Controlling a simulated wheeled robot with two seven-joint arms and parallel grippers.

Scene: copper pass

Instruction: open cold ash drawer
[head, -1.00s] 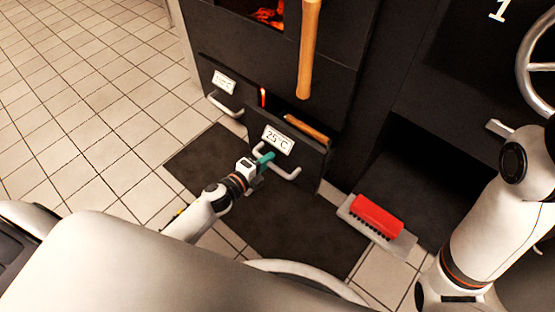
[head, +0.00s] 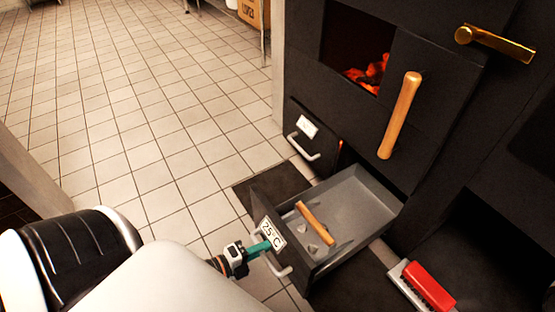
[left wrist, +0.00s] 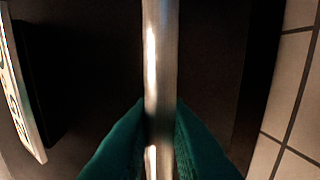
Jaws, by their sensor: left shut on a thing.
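The ash drawer labelled 25°C (head: 350,190) is pulled well out of the black stove in the head view. Its grey inside holds a wooden-handled tool (head: 315,222) and a few small grey lumps. My left gripper (head: 268,243) is at the drawer's front, its teal fingers shut on the drawer handle (head: 284,268). In the left wrist view the handle bar (left wrist: 160,80) runs between the teal fingers, with part of the white label (left wrist: 22,90) at the left. My right gripper is out of view.
A second, closed drawer with a handle (head: 304,147) sits to the left; its label is unreadable. Embers glow in the firebox (head: 368,75) above. A red brush (head: 430,286) lies at the lower right. Tiled floor (head: 130,130) is clear to the left.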

